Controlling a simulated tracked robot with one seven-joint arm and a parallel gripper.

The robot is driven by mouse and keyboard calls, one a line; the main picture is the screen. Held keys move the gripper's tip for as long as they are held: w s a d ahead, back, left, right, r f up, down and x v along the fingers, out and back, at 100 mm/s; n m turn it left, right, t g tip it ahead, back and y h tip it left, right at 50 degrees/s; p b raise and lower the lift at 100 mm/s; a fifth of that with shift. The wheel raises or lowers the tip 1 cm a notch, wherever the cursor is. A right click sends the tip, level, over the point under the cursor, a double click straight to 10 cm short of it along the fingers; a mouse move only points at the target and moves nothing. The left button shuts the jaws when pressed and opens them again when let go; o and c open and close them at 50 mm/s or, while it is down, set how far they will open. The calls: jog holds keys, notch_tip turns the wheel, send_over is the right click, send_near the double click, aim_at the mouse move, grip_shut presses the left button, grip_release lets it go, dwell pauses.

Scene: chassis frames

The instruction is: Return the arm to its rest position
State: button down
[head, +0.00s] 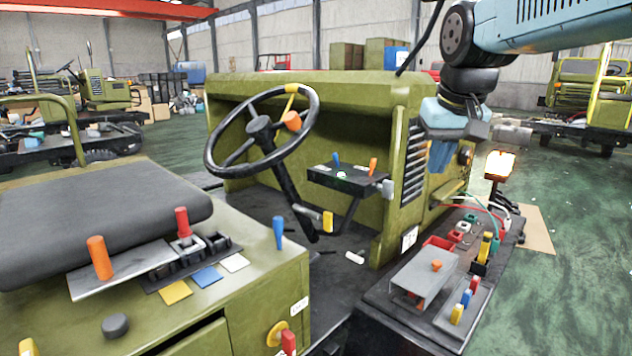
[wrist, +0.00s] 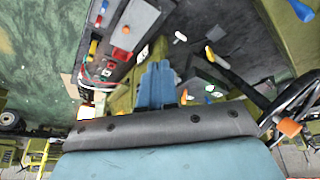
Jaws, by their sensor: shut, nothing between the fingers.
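My arm comes in from the upper right of the head view and hangs over the right side of the green vehicle chassis (head: 395,190). My gripper (head: 438,170) points down beside the vented green panel, with its blue fingers together and nothing held. In the wrist view my gripper (wrist: 157,85) shows as a blue shape at the centre, above the dark wrist band. It appears apart from the side console (head: 370,310) below. Whether it touches the green panel cannot be told.
A black steering wheel (head: 262,130) and a small lever panel (head: 345,178) stand left of my gripper. A lit work lamp (head: 499,165) is close on its right. Coloured levers (head: 470,290) and cables rise from the console. Open green floor (head: 590,240) lies to the right.

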jog(key=s+d+f+t, duration=0.1)
jog(key=s+d+f, duration=0.1)
jog(key=s+f, duration=0.8)
jog(key=shift+s+d+m, duration=0.15)
jog(key=shift+s+m, duration=0.25)
jog(key=shift+s, duration=0.4)
dwell(2.9)
